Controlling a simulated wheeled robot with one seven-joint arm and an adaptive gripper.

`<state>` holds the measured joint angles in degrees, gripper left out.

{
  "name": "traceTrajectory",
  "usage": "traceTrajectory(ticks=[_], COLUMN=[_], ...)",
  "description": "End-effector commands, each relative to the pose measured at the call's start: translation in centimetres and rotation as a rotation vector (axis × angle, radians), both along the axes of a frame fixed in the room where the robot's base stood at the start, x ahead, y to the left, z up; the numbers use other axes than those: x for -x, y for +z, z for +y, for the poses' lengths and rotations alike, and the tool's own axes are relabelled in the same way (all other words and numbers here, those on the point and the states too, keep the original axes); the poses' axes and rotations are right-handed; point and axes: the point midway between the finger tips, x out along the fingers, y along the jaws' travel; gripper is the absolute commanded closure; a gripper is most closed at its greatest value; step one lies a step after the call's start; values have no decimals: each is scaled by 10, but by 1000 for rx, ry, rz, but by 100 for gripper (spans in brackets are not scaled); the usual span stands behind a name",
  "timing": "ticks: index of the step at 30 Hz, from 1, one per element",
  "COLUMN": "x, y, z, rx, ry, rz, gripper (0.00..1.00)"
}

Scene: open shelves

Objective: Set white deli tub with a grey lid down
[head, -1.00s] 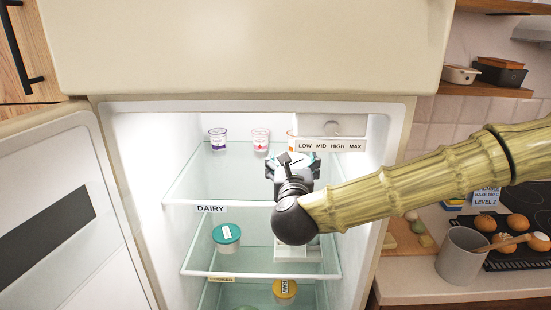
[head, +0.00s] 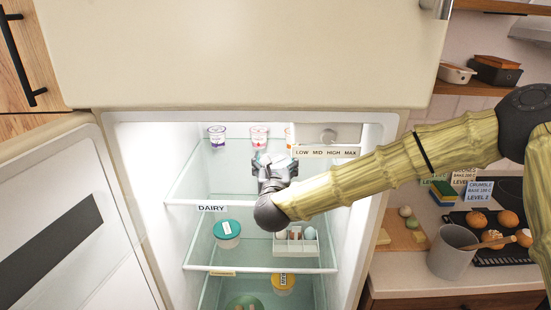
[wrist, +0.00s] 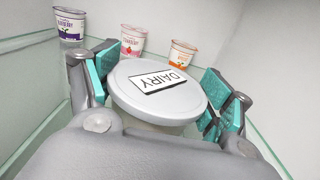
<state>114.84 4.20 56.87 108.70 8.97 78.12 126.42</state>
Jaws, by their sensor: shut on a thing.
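The white deli tub with a grey lid (wrist: 150,92) fills the middle of the wrist view. Its lid carries a label reading DAIRY. My gripper (wrist: 165,95) is shut on the tub, with a teal pad on each side of it. In the head view my gripper (head: 273,168) is inside the open fridge, at the upper shelf marked DAIRY (head: 212,208). The tub is mostly hidden there by the gripper. I cannot tell whether its base touches the shelf.
Yogurt cups, purple (wrist: 69,25), red (wrist: 133,40) and orange (wrist: 182,55), stand behind the tub. The lower shelf holds a teal-lidded tub (head: 227,230) and an egg holder (head: 296,240). A yellow-lidded tub (head: 283,284) is lower. Glass left of my gripper is clear.

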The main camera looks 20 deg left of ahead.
Motion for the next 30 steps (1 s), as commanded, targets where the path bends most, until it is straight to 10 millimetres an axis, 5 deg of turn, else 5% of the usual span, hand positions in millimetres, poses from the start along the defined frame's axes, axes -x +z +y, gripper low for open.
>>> traceTrajectory(ticks=[12, 13, 16, 30], x=[0, 0, 0, 0], y=[-5, -5, -4, -1], z=[-1, 0, 0, -1], rx=[-1, -1, 0, 0], ry=[-1, -1, -1, -1], rz=[-1, 0, 0, 0], gripper=[58, 18, 0, 0])
